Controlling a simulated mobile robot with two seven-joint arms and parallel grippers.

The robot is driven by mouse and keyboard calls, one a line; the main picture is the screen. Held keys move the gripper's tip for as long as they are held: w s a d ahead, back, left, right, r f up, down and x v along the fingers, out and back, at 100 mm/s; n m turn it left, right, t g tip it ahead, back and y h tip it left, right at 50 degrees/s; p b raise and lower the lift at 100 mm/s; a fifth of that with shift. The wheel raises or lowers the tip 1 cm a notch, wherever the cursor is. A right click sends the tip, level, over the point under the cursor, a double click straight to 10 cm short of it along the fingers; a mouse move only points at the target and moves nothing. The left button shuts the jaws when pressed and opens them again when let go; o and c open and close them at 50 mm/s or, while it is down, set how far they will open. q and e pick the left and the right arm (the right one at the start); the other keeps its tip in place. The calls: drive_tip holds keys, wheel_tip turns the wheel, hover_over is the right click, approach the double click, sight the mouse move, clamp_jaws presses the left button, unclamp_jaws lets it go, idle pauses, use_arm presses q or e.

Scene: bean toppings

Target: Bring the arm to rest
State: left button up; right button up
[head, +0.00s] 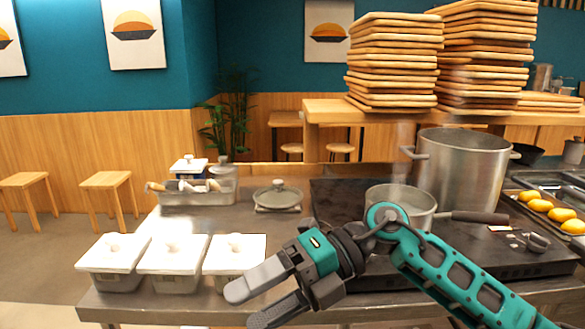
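My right arm (450,270) comes in from the right edge, teal and black, and reaches across the front of the counter. Its gripper (246,306) points to the lower left with its two grey fingers apart and nothing between them. It hangs near the counter's front edge, just in front of the rightmost white-lidded container (235,252) as seen here. My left gripper is not in view.
More white-lidded containers (174,254) stand at the counter's front left. A saucepan (402,203) and a large pot (464,165) stand on the black stove behind my arm. A lidded pot (277,196) and a utensil tray (200,195) are farther back. Yellow items (548,211) lie right.

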drive_tip(key=w+d+f+m+t+h+p, duration=0.1)
drive_tip(key=w+d+f+m+t, duration=0.2)
drive_tip(key=m+t, duration=0.6)
drive_tip(key=w+d+f+m+t, duration=0.1)
drive_tip(key=d+f+m+t, duration=0.3)
drive_tip(key=m+t, duration=0.55)
drive_tip(key=w+d+f+m+t+h+p, duration=0.1)
drive_tip(key=w+d+f+m+t, duration=0.25)
drive_tip(key=m, duration=0.95)
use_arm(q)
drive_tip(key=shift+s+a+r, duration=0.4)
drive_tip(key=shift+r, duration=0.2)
use_arm(e)
drive_tip(key=s+d+f+m+g+h, duration=0.2)
drive_tip(key=s+d+f+m+h, duration=0.2)
drive_tip(key=s+f, duration=0.4)
drive_tip(key=s+d+f+m+g+h, duration=0.3)
drive_tip(key=s+d+f, duration=0.4)
drive_tip(key=f, duration=0.5)
drive_tip(key=shift+s+d+f+m+h, duration=0.15)
drive_tip(key=shift+s+m+h, duration=0.35)
drive_tip(key=shift+h, duration=0.6)
